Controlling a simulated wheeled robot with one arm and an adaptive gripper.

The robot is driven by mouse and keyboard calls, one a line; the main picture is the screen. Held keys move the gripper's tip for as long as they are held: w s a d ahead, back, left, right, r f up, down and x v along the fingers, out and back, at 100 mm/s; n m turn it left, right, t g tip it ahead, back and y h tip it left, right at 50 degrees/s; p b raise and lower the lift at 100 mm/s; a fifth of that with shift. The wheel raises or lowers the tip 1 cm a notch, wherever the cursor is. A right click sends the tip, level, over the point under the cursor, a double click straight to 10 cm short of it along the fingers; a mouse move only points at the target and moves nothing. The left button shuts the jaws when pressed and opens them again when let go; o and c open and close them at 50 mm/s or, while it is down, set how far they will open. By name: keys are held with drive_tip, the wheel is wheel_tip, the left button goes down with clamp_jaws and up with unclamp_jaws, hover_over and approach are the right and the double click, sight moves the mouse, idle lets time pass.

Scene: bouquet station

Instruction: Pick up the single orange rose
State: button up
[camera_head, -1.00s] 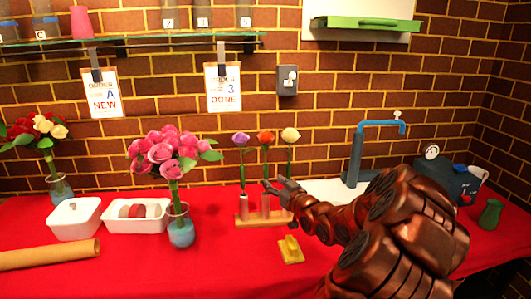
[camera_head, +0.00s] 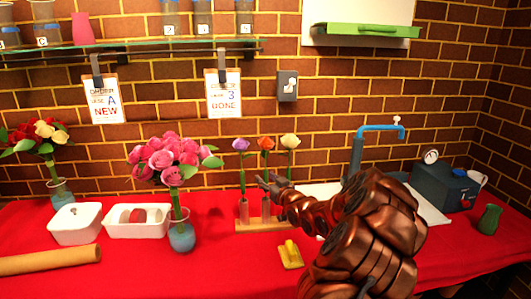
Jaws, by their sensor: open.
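The single orange rose (camera_head: 266,143) stands upright in the middle of a wooden stand (camera_head: 262,225) with tube holders, between a purple rose (camera_head: 240,144) and a cream rose (camera_head: 289,140). Its stem runs down into a tube. My gripper (camera_head: 264,181) is open at the stand, at the height of the lower stem, below the orange bloom. The picture does not show clearly whether the stem is between the fingers. My arm comes in from the lower right and hides part of the stand's right side.
A yellow-handled tool (camera_head: 290,255) lies in front of the stand. A vase of pink roses (camera_head: 181,235) stands to the left, beside white trays (camera_head: 76,223). A blue tap (camera_head: 357,155) is behind my arm. The red table front is mostly clear.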

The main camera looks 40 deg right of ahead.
drive_tip(key=shift+w+d, duration=0.1)
drive_tip(key=shift+w, duration=0.2)
clamp_jaws()
